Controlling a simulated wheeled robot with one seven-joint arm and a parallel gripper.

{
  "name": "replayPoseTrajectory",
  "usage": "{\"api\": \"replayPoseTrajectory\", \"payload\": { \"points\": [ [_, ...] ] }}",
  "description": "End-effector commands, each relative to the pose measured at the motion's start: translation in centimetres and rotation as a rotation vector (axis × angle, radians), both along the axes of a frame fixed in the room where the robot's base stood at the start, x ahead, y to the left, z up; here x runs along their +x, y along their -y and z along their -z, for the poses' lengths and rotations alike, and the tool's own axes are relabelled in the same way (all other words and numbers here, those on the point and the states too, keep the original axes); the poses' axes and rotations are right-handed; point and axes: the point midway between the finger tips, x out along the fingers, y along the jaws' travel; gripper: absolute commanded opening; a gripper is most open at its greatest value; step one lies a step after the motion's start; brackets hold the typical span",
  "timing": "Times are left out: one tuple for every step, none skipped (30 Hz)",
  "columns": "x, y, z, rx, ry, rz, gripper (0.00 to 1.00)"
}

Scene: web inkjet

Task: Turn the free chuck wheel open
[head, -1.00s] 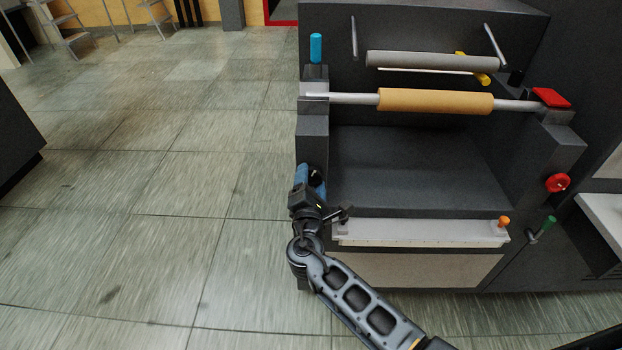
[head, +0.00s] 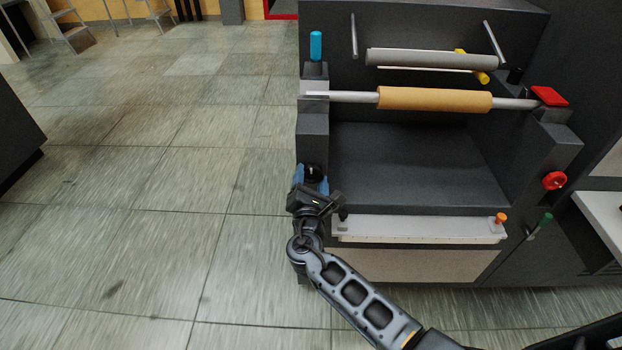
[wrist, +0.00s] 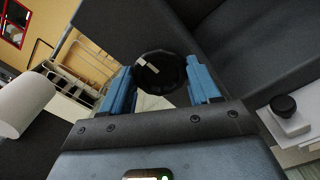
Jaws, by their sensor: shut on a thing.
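A round black wheel (head: 312,173) with a pale mark on its face sits on the front of the machine's left post. It also shows in the wrist view (wrist: 160,72), between the two blue fingers. My gripper (head: 311,182) is shut on this wheel, with one finger on each side of its rim. In the wrist view the gripper (wrist: 161,88) is tilted relative to the machine's edges. The back of the wheel is hidden.
A brown roll (head: 435,99) on a metal shaft spans the posts. A blue handle (head: 316,46) stands on the left post; a red wheel (head: 554,181) is on the right post. A pale ledge (head: 420,229) lies right of my gripper. Floor to the left is clear.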

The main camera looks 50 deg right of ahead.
Motion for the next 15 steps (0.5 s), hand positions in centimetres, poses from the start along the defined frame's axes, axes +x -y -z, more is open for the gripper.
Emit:
{"api": "replayPoseTrajectory", "payload": {
  "points": [
    [0.00, -0.12, 0.19, 0.000, -0.005, -0.003, 0.31],
    [0.00, -0.12, 0.19, 0.000, -0.005, -0.003, 0.31],
    [0.00, -0.12, 0.19, 0.000, -0.004, -0.003, 0.31],
    [0.00, -0.12, 0.19, 0.000, -0.004, -0.003, 0.31],
    [0.00, -0.12, 0.19, 0.000, -0.004, -0.003, 0.63],
    [-0.01, -0.12, 0.20, 0.000, -0.004, -0.003, 0.67],
    [0.00, -0.11, 0.17, 0.000, -0.004, -0.003, 0.70],
    [0.00, -0.10, 0.16, 0.000, -0.004, -0.002, 0.73],
    [-0.01, -0.08, 0.15, 0.000, -0.003, -0.002, 0.77],
    [0.00, -0.08, 0.13, 0.000, -0.003, -0.002, 0.79],
    [-0.01, -0.07, 0.12, 0.000, -0.002, -0.002, 0.82],
    [-0.01, -0.06, 0.10, 0.000, -0.001, -0.002, 0.86],
    [-0.01, -0.05, 0.09, 0.000, -0.001, -0.002, 0.87],
    [-0.01, -0.04, 0.08, 0.000, -0.001, -0.002, 0.87],
    [0.00, -0.04, 0.07, 0.000, -0.001, -0.001, 0.87]
  ]
}}
